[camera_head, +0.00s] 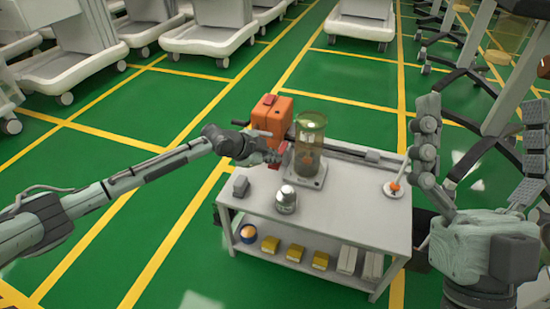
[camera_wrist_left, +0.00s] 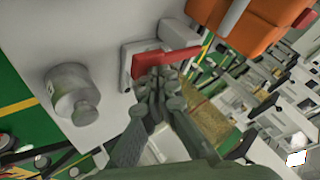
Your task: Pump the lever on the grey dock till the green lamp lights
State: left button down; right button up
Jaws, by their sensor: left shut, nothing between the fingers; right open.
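A red lever (camera_wrist_left: 165,59) sticks out from a pale grey mount (camera_wrist_left: 127,66) in the left wrist view, which I take for the dock. In the head view the red part (camera_head: 277,160) shows beside the orange machine, partly hidden by my left gripper. My left gripper (camera_head: 264,157) is shut and empty, its fingertips (camera_wrist_left: 160,76) close by the lever's lower side; I cannot tell whether they touch. My right gripper (camera_head: 480,115) is open and empty, raised at the right, close to the head camera. I cannot make out a lit green lamp.
Yellow boxes (camera_head: 270,245) lie on the lower shelf. The table's front right is clear.

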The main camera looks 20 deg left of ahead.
pick_arm(q)
jog(key=shift+r+p, duration=0.55)
jog(key=shift+r, duration=0.2)
notch_tip(320, 180, up, 5)
jog(key=p, duration=0.5)
jog(key=shift+f, duration=0.1)
dwell(0.5)
